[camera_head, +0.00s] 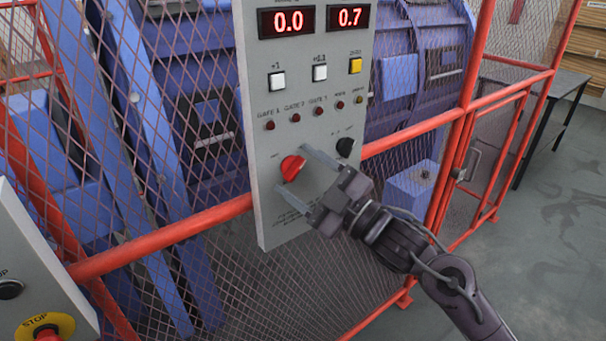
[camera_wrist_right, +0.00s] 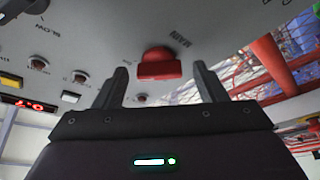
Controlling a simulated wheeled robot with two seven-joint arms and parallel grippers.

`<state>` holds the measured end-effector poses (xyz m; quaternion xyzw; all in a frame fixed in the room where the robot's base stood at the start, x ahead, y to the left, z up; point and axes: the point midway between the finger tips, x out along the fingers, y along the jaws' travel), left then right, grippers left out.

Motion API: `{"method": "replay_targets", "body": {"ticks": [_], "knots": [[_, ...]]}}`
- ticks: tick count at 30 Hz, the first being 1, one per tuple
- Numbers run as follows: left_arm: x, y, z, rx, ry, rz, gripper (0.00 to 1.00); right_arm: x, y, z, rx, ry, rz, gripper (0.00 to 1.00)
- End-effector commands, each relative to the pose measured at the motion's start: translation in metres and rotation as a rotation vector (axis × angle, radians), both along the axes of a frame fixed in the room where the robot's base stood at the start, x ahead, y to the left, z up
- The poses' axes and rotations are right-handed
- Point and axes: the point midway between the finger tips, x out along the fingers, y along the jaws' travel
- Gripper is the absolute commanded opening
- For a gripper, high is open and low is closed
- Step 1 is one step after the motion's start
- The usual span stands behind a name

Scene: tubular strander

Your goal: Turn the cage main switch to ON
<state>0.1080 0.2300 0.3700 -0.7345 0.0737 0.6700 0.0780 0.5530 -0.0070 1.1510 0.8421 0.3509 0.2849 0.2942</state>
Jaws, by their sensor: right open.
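The red rotary switch (camera_head: 292,168) is on the lower part of the grey control panel (camera_head: 280,225). In the right wrist view the red switch (camera_wrist_right: 159,66) has the label MAIN near it. Its position marks are too small to read in the head view. My right gripper (camera_head: 297,172) is open, its two fingers pointing at the panel, one above and one below the red switch. In the wrist view the switch appears between the fingertips (camera_wrist_right: 159,72); I cannot tell whether they touch it. My left gripper is not in view.
A black knob (camera_head: 345,147) sits right of the red switch. Above are small lamps (camera_head: 296,118), white and yellow buttons (camera_head: 355,66) and red displays reading 0.0 and 0.7. A red-framed mesh fence (camera_head: 200,222) stands behind. A STOP button (camera_head: 46,332) is at lower left.

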Motion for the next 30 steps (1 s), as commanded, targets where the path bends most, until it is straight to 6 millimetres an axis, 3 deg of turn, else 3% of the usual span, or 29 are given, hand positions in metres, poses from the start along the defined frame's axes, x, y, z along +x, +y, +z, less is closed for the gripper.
{"method": "replay_targets", "body": {"ticks": [7, 19, 30], "knots": [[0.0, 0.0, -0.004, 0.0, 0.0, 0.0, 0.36, -0.004, -0.007, -0.004, 0.0, 0.0, -0.002, 0.65], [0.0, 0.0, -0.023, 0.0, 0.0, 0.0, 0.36, -0.041, -0.053, -0.022, -0.001, 0.0, -0.002, 0.65], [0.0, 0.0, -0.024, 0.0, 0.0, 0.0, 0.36, -0.046, -0.06, -0.021, 0.0, 0.0, 0.0, 0.65]]}}
